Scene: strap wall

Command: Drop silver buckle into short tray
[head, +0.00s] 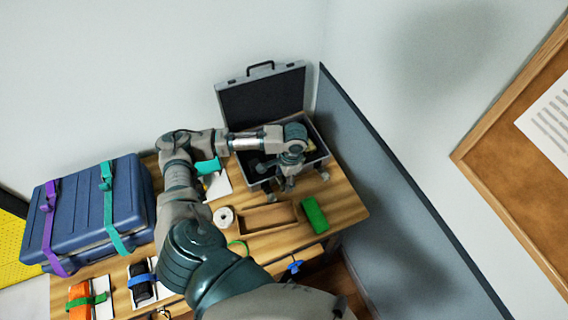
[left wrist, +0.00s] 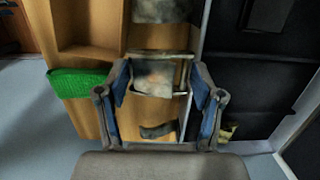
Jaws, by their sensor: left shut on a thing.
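My left gripper (head: 280,186) hangs over the table's far right part, in front of the open case and behind the tray. In the left wrist view its two blue-padded fingers (left wrist: 160,78) are shut on a silver buckle, a thin metal frame (left wrist: 154,94) that spans between them. The buckle cannot be made out in the head view. The short tray (head: 270,217) is a shallow brown wooden box and looks empty. It also shows in the left wrist view (left wrist: 88,52), at upper left of the fingers. My right gripper is not in view.
An open grey case (head: 262,98) stands behind the gripper. A green block (head: 314,215) lies right of the tray. A white roll (head: 223,217) is left of it. A big blue case (head: 85,215) with straps fills the table's left. A grey partition (head: 390,185) borders the right.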

